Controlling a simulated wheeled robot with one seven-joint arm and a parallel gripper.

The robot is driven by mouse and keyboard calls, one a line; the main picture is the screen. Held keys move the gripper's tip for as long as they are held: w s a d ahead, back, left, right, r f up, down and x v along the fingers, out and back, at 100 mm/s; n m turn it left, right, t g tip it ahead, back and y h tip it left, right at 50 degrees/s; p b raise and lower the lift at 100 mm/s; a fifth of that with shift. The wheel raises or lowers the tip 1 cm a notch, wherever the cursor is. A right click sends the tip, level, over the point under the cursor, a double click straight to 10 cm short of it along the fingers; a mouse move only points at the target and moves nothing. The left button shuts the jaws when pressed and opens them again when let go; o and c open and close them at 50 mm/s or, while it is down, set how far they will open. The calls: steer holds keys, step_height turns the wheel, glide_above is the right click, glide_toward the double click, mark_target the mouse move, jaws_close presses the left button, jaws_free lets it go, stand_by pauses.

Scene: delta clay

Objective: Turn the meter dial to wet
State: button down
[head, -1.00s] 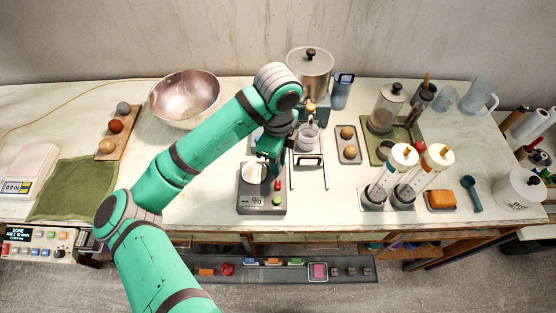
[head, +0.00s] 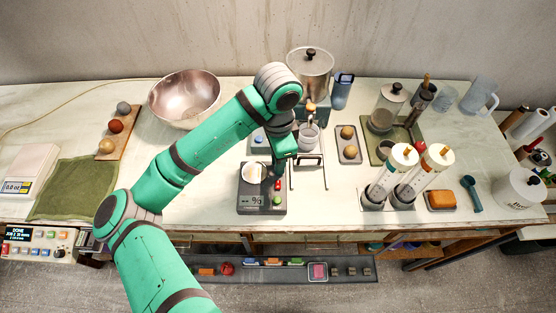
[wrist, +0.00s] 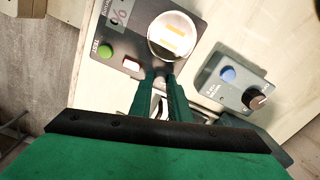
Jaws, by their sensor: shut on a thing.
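The meter (head: 249,196) is a dark grey box on the bench with a pale round dish (head: 253,173) and a "-- %" display (head: 251,202). A red button (head: 278,185) and a green button (head: 277,200) are on its right side. In the wrist view the meter (wrist: 140,40) lies at the upper left, with its dish (wrist: 172,36). My gripper (head: 278,165) is at the meter's upper right, beside the dish. Its fingertips (wrist: 160,76) are shut on what seems to be the meter dial. The fingers hide the dial, so its pointer and marks cannot be read.
A blue-grey box (wrist: 232,82) with a blue button and a black knob (wrist: 258,102) stands close by, behind the meter.

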steer(key=n, duration=0.5)
steer(key=shift+n, duration=0.3)
stand_by(0.4)
steer(key=c, duration=1.9)
jaws_free()
steer(key=shift+c, duration=0.2)
steer(key=shift+r, duration=0.1)
step_height(320, 180, up, 11)
steer(key=shift+f, duration=0.2)
